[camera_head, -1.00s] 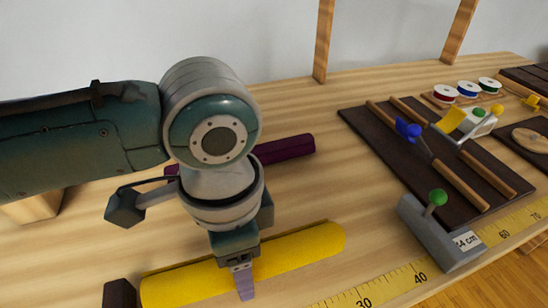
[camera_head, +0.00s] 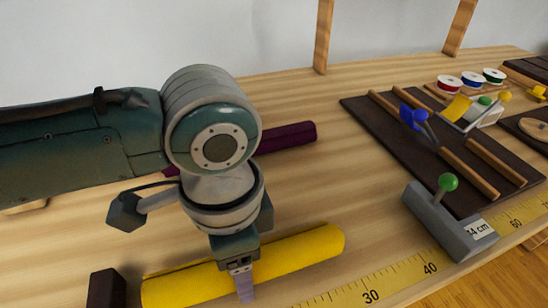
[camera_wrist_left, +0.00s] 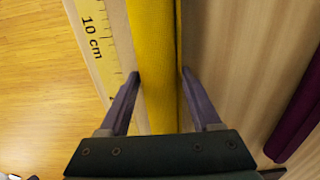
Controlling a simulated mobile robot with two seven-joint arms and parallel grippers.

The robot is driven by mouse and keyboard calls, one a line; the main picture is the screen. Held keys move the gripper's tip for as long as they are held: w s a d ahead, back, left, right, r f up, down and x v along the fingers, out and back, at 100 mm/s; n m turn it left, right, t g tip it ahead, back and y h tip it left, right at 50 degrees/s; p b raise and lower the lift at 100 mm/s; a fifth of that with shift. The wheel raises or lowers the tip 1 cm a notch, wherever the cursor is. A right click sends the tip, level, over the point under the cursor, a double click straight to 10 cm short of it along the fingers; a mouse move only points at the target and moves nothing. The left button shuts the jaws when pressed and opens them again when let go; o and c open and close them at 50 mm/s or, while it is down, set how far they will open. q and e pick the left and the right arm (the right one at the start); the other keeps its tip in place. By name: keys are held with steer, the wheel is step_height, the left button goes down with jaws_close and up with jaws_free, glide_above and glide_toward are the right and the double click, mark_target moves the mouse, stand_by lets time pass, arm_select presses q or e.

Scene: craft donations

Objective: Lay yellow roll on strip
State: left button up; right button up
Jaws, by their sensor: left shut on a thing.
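The yellow roll (camera_head: 300,250) lies lengthwise near the front of the wooden table, behind the yellow measuring strip (camera_head: 398,281). My left gripper (camera_head: 244,285) points down at the roll and is shut on it. In the left wrist view my left gripper's two fingers (camera_wrist_left: 161,74) sit on either side of the yellow roll (camera_wrist_left: 153,40). There the measuring strip (camera_wrist_left: 100,45) runs alongside the roll, with a narrow band of bare wood between them. I cannot tell whether the roll is lifted. My right gripper is not in view.
A purple roll (camera_head: 288,137) lies behind my left arm. A grey block with a green knob (camera_head: 445,225) stands by the strip, right. A dark block (camera_head: 106,289) stands left of the yellow roll. A dark board (camera_head: 400,130) with wooden rods and tools lies back right.

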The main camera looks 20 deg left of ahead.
arm_select(q)
steer(key=o, duration=1.6)
steer(key=shift+r, duration=0.1)
step_height(320, 180, up, 8)
steer(key=p, duration=0.2)
steer(key=shift+r+p, duration=0.25)
steer(key=shift+p, duration=0.05)
steer(key=shift+r, duration=0.65)
